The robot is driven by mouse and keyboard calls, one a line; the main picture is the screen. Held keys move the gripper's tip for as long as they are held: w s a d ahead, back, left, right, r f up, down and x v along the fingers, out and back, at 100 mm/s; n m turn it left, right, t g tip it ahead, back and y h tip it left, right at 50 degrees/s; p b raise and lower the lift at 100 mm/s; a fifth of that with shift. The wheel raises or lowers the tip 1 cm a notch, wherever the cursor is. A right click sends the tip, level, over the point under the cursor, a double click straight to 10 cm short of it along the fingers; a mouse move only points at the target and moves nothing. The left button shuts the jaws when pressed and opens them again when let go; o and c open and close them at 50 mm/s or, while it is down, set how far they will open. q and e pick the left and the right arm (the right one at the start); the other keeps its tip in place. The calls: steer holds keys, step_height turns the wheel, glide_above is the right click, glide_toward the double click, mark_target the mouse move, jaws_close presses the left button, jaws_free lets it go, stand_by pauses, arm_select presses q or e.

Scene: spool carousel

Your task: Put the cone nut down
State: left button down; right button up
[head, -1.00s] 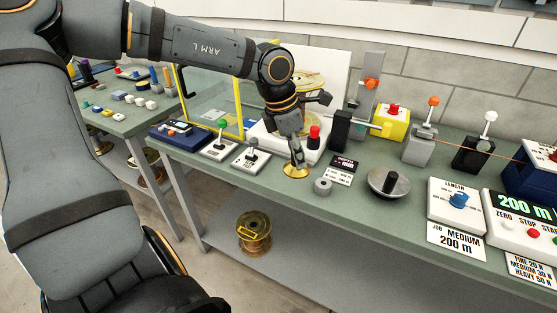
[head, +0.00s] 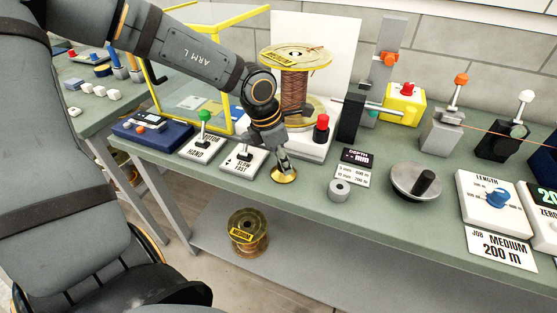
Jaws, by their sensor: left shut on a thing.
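The cone nut (head: 284,176) is a small brass-gold piece with a round, flared base. My left gripper (head: 283,164) comes down on it from above and is shut on it. The nut is at or just above the green bench top, near the front edge; whether it touches the top I cannot tell. The fingers hide its upper part. My right gripper is not in the head view.
A copper-wound spool (head: 293,85) stands behind. A steel dish with a black knob (head: 416,183) is farther right.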

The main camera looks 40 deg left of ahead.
mark_target(275, 177)
arm_select(q)
steer(key=shift+s+d+r, duration=0.1)
steer(key=shift+s+d, duration=0.15)
steer(key=shift+s+d+r, duration=0.1)
steer(key=shift+d, duration=0.15)
steer(key=shift+f, duration=0.25)
steer(key=c, duration=1)
jaws_free()
steer(key=shift+a, duration=0.1)
steer(key=shift+c, duration=0.2)
steer(key=shift+r, duration=0.5)
steer(key=p+v, duration=1.1)
steer(key=p, duration=0.1)
steer(key=shift+r, duration=0.2)
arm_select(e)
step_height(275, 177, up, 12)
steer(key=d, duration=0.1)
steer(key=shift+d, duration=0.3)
